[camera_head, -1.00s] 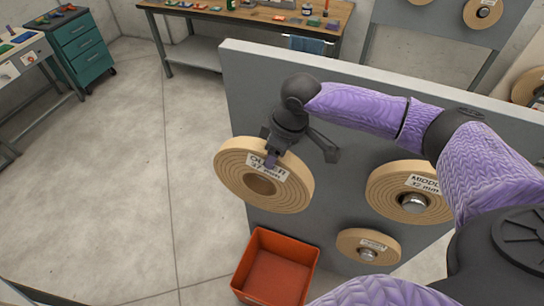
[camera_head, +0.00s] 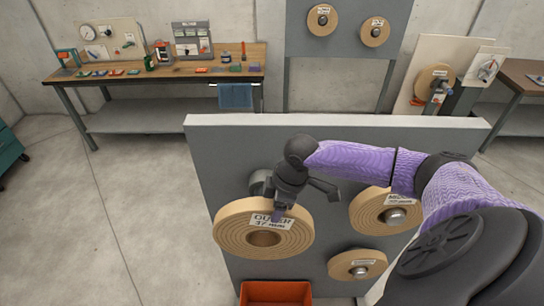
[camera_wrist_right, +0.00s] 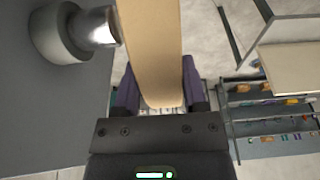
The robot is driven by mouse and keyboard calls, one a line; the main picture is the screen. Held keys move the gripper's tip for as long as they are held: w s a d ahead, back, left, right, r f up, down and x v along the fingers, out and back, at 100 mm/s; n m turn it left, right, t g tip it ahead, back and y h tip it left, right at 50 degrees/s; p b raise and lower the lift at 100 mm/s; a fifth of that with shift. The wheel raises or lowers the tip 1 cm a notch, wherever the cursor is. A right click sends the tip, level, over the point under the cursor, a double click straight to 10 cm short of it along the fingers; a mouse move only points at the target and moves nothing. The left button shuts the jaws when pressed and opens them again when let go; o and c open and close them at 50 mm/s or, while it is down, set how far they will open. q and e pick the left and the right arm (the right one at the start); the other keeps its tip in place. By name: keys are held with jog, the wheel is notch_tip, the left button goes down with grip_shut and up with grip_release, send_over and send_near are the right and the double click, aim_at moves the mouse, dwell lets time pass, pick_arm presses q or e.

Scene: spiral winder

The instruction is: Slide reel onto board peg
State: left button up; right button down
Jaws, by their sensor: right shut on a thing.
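The tan reel labelled OUTER 37 mm (camera_head: 232,238) hangs in front of the board's upper left, its centre hole facing out. My right gripper (camera_head: 283,212) is shut on its upper rim at the label. The grey peg (camera_head: 258,183) on the board (camera_head: 205,150) shows above the reel, partly hidden by the reel and gripper. In the wrist view the reel (camera_wrist_right: 152,50) stands edge-on between the fingers (camera_wrist_right: 160,95). The peg's shiny tip (camera_wrist_right: 103,28) points at the reel's face from the left, very close to it; contact cannot be told. My left gripper is not in view.
A MIDDLE reel (camera_head: 370,215) and a smaller reel (camera_head: 345,265) sit on other board pegs to the right and below. An orange bin (camera_head: 275,290) is under the held reel.

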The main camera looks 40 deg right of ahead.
jog(key=w+d+b, duration=0.7)
jog(key=w, duration=0.1)
jog(key=shift+w+f, duration=0.15)
jog(key=shift+w, duration=0.1)
dwell(0.4)
jog(key=shift+c, duration=0.3)
grip_release()
jog(key=shift+s+f, duration=0.1)
jog(key=shift+f, duration=0.05)
